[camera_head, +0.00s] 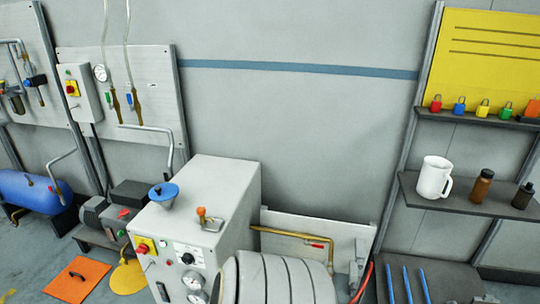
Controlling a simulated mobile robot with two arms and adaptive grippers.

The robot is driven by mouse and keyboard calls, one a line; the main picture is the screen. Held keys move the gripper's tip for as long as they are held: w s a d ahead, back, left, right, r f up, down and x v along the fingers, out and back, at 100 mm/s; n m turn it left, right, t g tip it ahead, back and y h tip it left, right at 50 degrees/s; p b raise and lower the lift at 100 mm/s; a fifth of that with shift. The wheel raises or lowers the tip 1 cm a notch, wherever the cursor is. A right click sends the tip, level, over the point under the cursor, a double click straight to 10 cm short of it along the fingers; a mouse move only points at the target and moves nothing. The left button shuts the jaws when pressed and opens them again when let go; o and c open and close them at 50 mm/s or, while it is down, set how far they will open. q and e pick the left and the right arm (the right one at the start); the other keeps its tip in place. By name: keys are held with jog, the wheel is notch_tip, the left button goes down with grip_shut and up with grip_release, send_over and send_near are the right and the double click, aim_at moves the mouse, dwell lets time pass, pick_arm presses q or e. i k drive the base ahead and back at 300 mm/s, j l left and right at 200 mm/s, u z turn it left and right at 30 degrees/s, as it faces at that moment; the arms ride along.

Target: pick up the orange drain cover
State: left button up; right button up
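The orange drain cover (88,279) appears to be the flat orange square sheet lying on the floor at the lower left. A small dark handle-like piece shows near its middle. It lies in front of the pump unit and to the left of the grey machine cabinet. Nothing covers the part of it that is in view. Neither my left nor my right gripper shows in this view.
The grey cabinet (213,182) with gauges and a round ribbed drum (285,280) fill the lower middle. A yellow round piece (128,279) lies beside the orange cover. A blue tank (28,188) stands at left. Shelves with padlocks and a white jug (433,178) stand at right.

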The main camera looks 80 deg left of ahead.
aim_at(73, 285)
jog(key=u, duration=4.45)
jog(key=i+j+z, duration=0.15)
jog(key=i+z, duration=0.15)
jog(key=z, duration=0.2)
jog(key=i+j+z, duration=0.2)
jog(key=z, duration=0.25)
jog(key=i+j, duration=0.05)
